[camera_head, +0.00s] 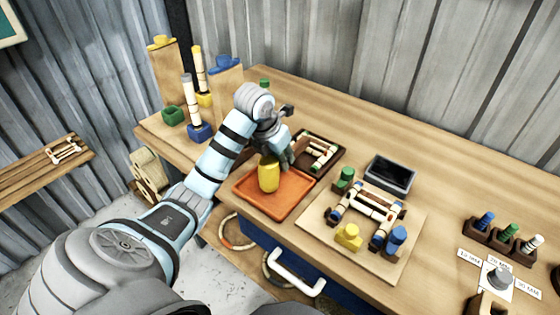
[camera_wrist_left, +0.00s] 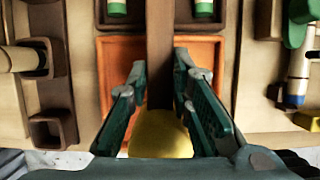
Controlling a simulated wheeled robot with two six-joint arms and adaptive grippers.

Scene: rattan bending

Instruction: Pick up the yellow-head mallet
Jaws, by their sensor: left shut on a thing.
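The mallet's yellow head (camera_head: 268,175) shows over the orange tray (camera_head: 284,208) near the table's front edge. In the left wrist view the yellow head (camera_wrist_left: 160,138) is at the bottom centre, and a brown bar that looks like its handle (camera_wrist_left: 160,55) runs up between the fingers. My left gripper (camera_head: 284,154) is just behind the head in the head view. In the wrist view the fingers of my left gripper (camera_wrist_left: 158,80) are on both sides of the mallet, shut on it. I cannot tell if the mallet touches the tray. My right gripper is not in view.
A dark tray of light pieces (camera_head: 320,152) lies behind the orange tray. A board with a rattan frame and coloured clamps (camera_head: 365,215) is to its right, with a black bin (camera_head: 390,174) behind. Coloured stands (camera_head: 198,130) are at left. Bare table lies at the back right.

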